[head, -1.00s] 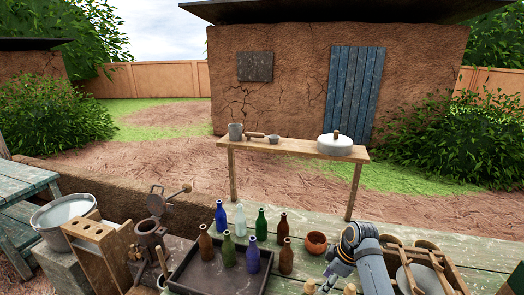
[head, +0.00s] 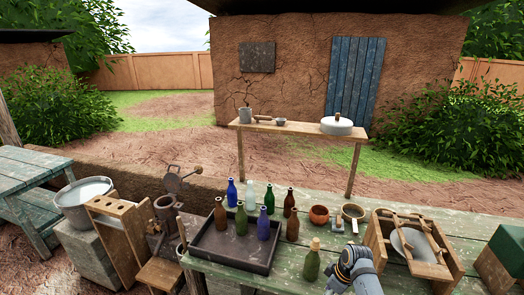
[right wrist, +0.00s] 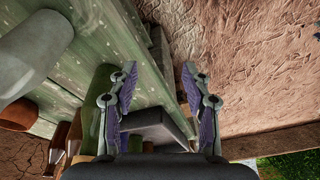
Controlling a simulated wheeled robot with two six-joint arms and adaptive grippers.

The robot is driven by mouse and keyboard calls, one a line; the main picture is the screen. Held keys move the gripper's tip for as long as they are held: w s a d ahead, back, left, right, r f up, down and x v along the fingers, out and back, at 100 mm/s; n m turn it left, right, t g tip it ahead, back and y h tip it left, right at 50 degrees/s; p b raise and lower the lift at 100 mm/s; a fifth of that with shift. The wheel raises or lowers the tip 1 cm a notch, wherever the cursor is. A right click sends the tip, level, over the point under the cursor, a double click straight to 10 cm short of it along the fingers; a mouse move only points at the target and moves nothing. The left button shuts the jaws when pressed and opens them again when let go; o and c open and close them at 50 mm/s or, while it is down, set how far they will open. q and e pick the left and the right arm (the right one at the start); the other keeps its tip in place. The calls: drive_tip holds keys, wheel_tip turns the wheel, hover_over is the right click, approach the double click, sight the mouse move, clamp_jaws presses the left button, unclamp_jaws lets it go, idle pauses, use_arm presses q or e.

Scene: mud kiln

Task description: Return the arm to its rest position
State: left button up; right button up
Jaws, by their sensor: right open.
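My right arm comes in from the bottom edge of the head view, and its gripper (head: 335,281) is low at the front edge of the green table. In the right wrist view the right gripper (right wrist: 159,75) is open, with purple pads apart and nothing held between them. A green corked bottle (head: 312,263) stands on the table just left of the gripper. A green bottle-like shape (right wrist: 98,105) shows beside the left finger in the right wrist view. My left gripper is in neither view.
A dark tray (head: 212,252) with several bottles stands left of the arm.

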drive_tip(key=s+d+f+m+h+b, duration=0.1)
drive_tip(key=s+f+m, duration=0.1)
drive_tip(key=s+f, duration=0.6)
drive_tip(key=s+d+f+m+b, duration=0.15)
drive_tip(key=s+f, duration=0.35)
drive_tip(key=f, duration=0.6)
drive_tip(key=s+d+f+m+h+b, duration=0.1)
drive_tip(key=s+d+f+m, duration=0.15)
drive_tip(key=s+f, duration=0.55)
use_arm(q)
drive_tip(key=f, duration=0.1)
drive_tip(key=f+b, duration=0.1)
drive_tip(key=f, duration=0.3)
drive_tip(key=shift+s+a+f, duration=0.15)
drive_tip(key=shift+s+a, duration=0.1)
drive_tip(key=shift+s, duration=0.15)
use_arm(e)
drive_tip(key=s+f+m, duration=0.1)
drive_tip(key=s+f, duration=0.3)
drive_tip(key=s, duration=0.4)
drive_tip(key=s+d+f+m, duration=0.1)
drive_tip(key=s+f, duration=0.4)
drive_tip(key=s, duration=0.3)
drive_tip(key=s+f+m+h, duration=0.1)
drive_tip(key=s+f, duration=0.3)
drive_tip(key=s, duration=0.4)
drive_tip(key=shift+s+d+f+m, duration=0.15)
drive_tip(key=shift+d+f+m, duration=0.05)
drive_tip(key=shift+f+m, duration=0.1)
